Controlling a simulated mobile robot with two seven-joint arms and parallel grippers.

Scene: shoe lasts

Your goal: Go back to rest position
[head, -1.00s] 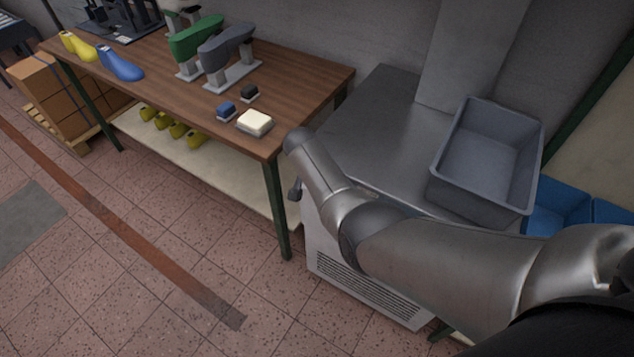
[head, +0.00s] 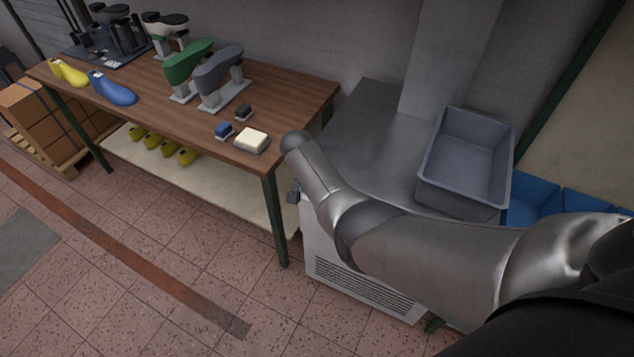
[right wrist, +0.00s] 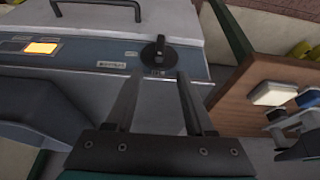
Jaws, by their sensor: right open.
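My right gripper (right wrist: 158,80) is open in the right wrist view, with its two fingers apart and nothing between them. Beyond the fingers is the front panel of a grey machine (right wrist: 205,20) with a black knob (right wrist: 157,52) and a lit orange display (right wrist: 41,48). I cannot tell whether the fingers touch it. In the head view my right arm reaches in from the lower right in front of the metal-topped machine (head: 365,130), and its gripper is hidden. My left gripper is not in view.
A wooden workbench (head: 150,105) holds a yellow last (head: 68,72), a blue last (head: 112,90), green (head: 188,62) and grey (head: 220,72) lasts on stands, and small blocks. A grey bin (head: 440,200) stands on the machine. Blue bins (head: 533,200) lie right. The tiled floor left is open.

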